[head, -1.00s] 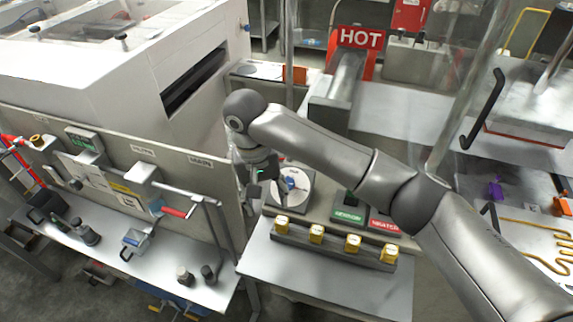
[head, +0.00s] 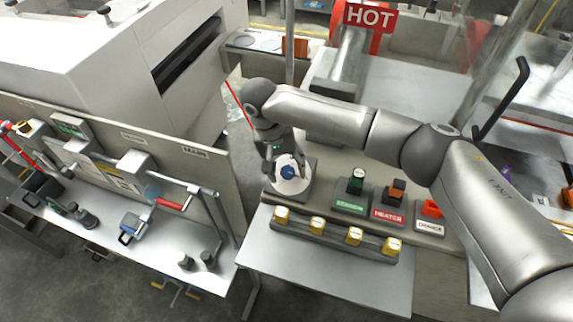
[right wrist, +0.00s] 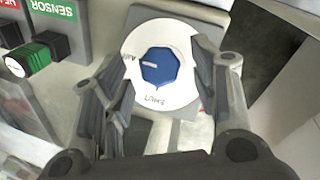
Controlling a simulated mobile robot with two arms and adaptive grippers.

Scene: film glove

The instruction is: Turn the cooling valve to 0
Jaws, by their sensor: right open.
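The valve is a blue knob (head: 288,172) on a round white dial (head: 294,186), set on a grey base at the left end of the control bench. In the right wrist view the faceted blue knob (right wrist: 158,68) has a white pointer line aimed left, towards lettering on the white dial (right wrist: 150,113). More lettering sits at the dial's lower edge, too small to read surely. My right gripper (head: 280,155) is open just over the dial. In the right wrist view its fingers (right wrist: 162,75) stand on either side of the knob; contact cannot be told. My left gripper is not in view.
Right of the dial stand a green sensor switch (head: 352,205), a red heater switch (head: 388,213) and a white-labelled switch (head: 430,225). A rail with several yellow blocks (head: 335,238) lies in front. A HOT sign (head: 369,17) stands behind. A partition panel (head: 190,165) rises to the left.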

